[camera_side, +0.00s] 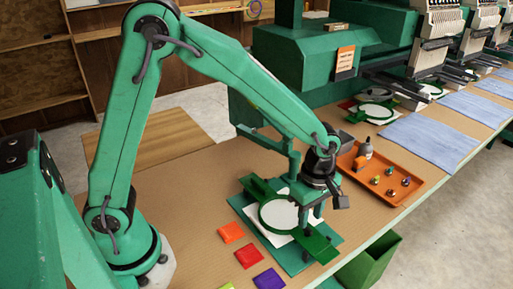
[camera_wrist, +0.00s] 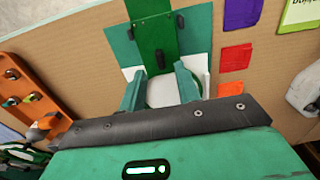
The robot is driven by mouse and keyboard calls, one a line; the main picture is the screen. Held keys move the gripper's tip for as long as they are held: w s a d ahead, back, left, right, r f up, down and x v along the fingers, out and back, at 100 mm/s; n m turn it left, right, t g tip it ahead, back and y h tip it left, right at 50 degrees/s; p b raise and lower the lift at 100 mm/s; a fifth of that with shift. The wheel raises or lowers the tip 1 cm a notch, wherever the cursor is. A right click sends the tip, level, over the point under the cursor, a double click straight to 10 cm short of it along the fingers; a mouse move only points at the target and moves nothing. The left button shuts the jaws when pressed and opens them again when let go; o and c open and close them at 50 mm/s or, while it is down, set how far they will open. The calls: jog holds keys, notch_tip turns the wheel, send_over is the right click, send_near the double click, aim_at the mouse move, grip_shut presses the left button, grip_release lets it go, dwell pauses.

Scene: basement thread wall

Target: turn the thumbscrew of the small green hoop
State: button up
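The green hoop (camera_side: 263,217) lies on a green and white mat, with white fabric (camera_side: 280,214) inside its ring. Green bracket arms (camera_side: 318,243) extend from it. A small dark part (camera_side: 306,257) stands on the front arm; I cannot tell whether it is the thumbscrew. It seems to show in the wrist view (camera_wrist: 159,59) as well. My gripper (camera_side: 311,220) points down over the hoop's right side. In the wrist view my gripper's two green fingers (camera_wrist: 160,92) are apart, with the white fabric (camera_wrist: 162,92) seen between them. Contact with the hoop cannot be told.
Orange (camera_side: 231,232), red (camera_side: 248,256) and purple (camera_side: 269,279) squares lie in front. A green machine (camera_side: 300,55) stands behind. A green bin (camera_side: 368,262) is below the table edge.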

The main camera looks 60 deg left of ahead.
aim_at(308, 228)
jog(key=shift+f, duration=1.9)
grip_shut()
